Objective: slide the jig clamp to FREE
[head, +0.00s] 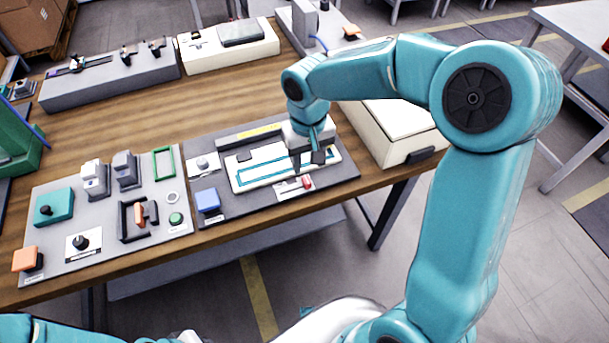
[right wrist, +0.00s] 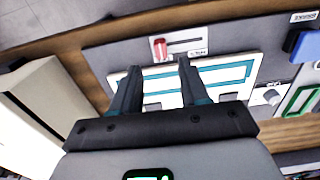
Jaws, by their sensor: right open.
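The jig clamp is a small red slider (head: 307,182) on a white plate at the front of the right-hand grey mat. In the right wrist view the red slider (right wrist: 159,49) sits at the left end of a dark slot that runs to the right. A small label lies by the slot, too small to read. My right gripper (head: 309,162) is open and empty, pointing down over the white and teal jig board (head: 238,184), just behind the slider. In the right wrist view its fingertips (right wrist: 158,67) stand apart on either side of the slider's line. My left gripper is out of view.
A blue block (head: 207,200) sits left of the clamp on the same mat. A cream box (head: 385,135) stands close on the right. The left mat (head: 60,193) holds several fixtures.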

